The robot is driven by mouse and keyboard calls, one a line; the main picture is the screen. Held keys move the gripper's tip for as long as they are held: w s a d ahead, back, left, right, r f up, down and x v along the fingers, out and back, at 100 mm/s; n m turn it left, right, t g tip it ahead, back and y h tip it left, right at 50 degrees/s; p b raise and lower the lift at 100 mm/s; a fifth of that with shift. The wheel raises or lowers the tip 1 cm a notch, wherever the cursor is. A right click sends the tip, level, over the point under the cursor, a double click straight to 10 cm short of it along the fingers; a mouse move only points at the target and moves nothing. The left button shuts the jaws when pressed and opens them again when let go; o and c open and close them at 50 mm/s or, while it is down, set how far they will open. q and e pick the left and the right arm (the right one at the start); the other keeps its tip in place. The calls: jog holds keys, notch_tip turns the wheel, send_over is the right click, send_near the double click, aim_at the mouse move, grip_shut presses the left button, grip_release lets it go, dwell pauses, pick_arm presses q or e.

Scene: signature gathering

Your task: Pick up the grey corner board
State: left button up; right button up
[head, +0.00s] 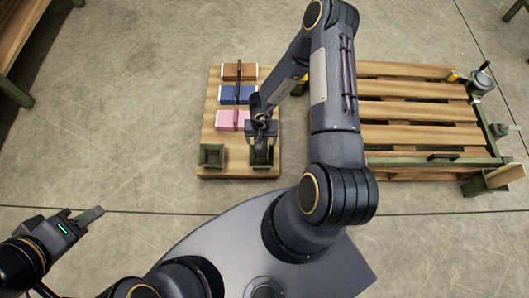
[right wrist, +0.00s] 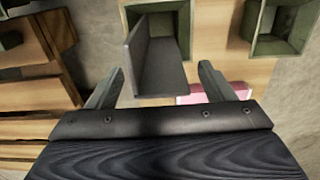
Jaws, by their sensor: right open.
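The grey corner board (right wrist: 160,65) is a dark grey L-shaped piece in the right wrist view. It stands in or against a green open bin (right wrist: 185,30), and its lower part is hidden. My right gripper (right wrist: 160,85) is open, with one finger on either side of the board in the picture; I see no contact. In the head view my right gripper (head: 263,133) is over the right-hand green bin (head: 261,164) and hides much of it. My left gripper (head: 88,217) is away over the floor at the lower left, with its jaw gap unclear.
A slatted pallet (head: 415,111) with green edging lies to the right. Open concrete floor is at the left.

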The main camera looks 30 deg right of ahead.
jog(key=shift+f, duration=0.6)
jog(key=shift+c, duration=0.3)
jog(key=c, duration=1.2)
